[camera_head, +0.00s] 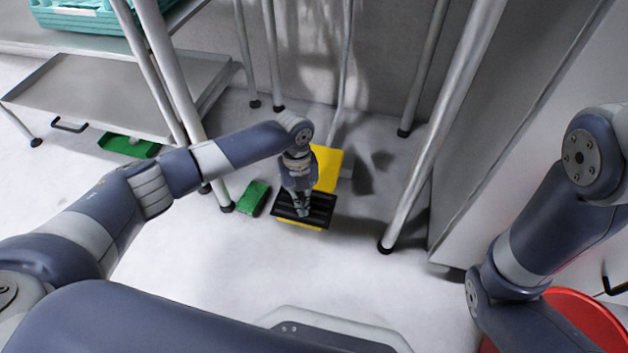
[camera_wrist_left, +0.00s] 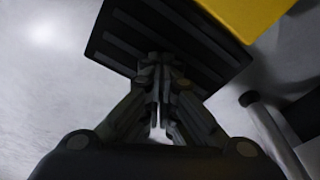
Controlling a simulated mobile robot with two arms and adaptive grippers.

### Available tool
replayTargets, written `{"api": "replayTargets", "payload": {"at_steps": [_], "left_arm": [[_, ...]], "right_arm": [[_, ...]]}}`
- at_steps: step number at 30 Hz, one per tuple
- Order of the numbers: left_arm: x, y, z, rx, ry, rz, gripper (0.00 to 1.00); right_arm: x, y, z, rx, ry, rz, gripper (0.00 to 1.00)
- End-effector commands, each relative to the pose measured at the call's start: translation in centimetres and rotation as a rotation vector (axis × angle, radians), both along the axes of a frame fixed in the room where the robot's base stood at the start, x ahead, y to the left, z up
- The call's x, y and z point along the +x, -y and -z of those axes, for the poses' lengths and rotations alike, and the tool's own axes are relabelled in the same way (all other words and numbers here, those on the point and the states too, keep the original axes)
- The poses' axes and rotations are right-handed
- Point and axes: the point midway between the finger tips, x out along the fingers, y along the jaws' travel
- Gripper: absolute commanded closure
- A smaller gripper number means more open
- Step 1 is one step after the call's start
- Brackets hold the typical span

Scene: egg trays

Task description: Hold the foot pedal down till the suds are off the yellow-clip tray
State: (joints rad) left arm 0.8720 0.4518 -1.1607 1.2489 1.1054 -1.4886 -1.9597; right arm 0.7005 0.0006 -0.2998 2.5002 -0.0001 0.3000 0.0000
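The foot pedal has a black ribbed tread (camera_head: 318,212) and a yellow body (camera_head: 328,166), and stands on the floor between metal legs. My left gripper (camera_head: 303,208) points down at the tread, with its fingertips at or just above it. In the left wrist view, the fingers (camera_wrist_left: 161,66) are together with nothing between them, in front of the black tread (camera_wrist_left: 122,42); the yellow body (camera_wrist_left: 245,15) shows at the top. I cannot tell how far the pedal is pressed. No yellow-clip tray or suds show. My right gripper is out of view.
Teal trays (camera_head: 75,20) sit on a metal table at the upper left, above a lower shelf (camera_head: 90,90). A green block (camera_head: 255,198) lies left of the pedal. A red round container (camera_head: 590,318) is at the lower right. Metal legs (camera_head: 440,130) stand around the pedal.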

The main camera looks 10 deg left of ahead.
Motion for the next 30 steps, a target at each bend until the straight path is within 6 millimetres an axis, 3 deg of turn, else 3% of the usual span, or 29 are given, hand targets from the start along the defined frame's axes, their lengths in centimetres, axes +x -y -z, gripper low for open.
{"api": "replayTargets", "payload": {"at_steps": [25,30], "left_arm": [[0.0,-0.1,3.7,0.002,0.000,-0.002,1.00],[-0.1,-0.1,3.7,0.003,-0.002,-0.002,1.00]], "right_arm": [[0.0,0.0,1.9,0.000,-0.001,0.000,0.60],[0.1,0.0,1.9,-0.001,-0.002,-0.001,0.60]]}}
